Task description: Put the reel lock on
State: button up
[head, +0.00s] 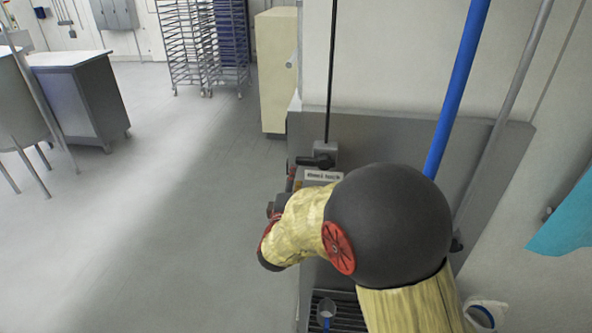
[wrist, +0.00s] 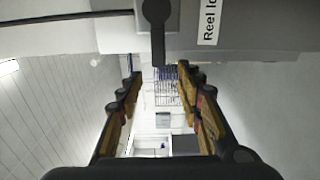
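The reel lock is a grey box (head: 325,152) with a black lever (head: 308,161) that points left in the head view. A white label (head: 322,176) sits just below it. In the wrist view the lever (wrist: 157,38) reaches down from the top edge, its end near the gap between my fingertips. Part of the label (wrist: 208,22), reading "Reel lo", shows to its right. My gripper (wrist: 159,75) is open, with its two fingers apart and nothing held. In the head view my arm hides most of the gripper; I cannot tell whether it touches the lever.
A thin dark rod (head: 331,75) rises from the lock box. A blue pole (head: 458,85) and a grey pipe (head: 505,115) stand to the right. A grey panel (head: 390,130) backs the lock. A cream cabinet (head: 277,70) stands behind.

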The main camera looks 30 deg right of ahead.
jog(key=shift+v, duration=1.25)
